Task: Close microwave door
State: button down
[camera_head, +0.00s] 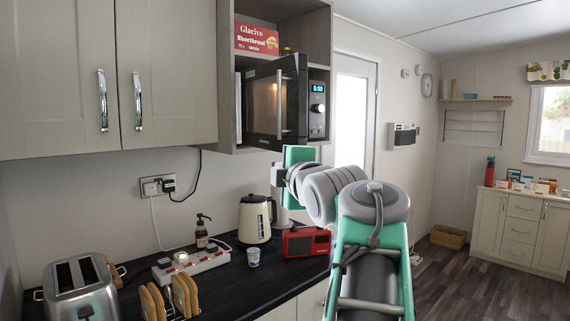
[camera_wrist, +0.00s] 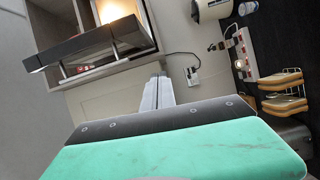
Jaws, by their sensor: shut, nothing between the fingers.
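The microwave (camera_head: 317,108) sits in an open wall cabinet, with a lit display on its right side. Its dark door (camera_head: 262,107) stands partly open, its free edge swung out from the body, and a warm glow shows at the window. In the wrist view the door (camera_wrist: 85,48) is a dark slab at upper left, with the lit interior (camera_wrist: 112,10) beyond it. My gripper (camera_head: 278,175) is below the microwave, apart from the door. Its closed grey fingers (camera_wrist: 157,93) show in the wrist view with nothing between them.
A red shortbread box (camera_head: 257,38) sits on the shelf above the microwave. Below are a kettle (camera_head: 256,219), a red radio (camera_head: 306,242), a power strip (camera_head: 190,264) and a toaster (camera_head: 78,285) on the dark counter. Closed cupboards (camera_head: 108,75) border the left. Open floor lies at right.

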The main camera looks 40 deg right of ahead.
jog(key=w+d+r+p, duration=0.1)
jog(key=w+d+p, duration=0.3)
jog(key=w+d, duration=0.4)
jog(key=shift+d+r+n+p, duration=0.15)
jog(key=shift+r+n+p, duration=0.05)
jog(key=shift+n+p, duration=0.2)
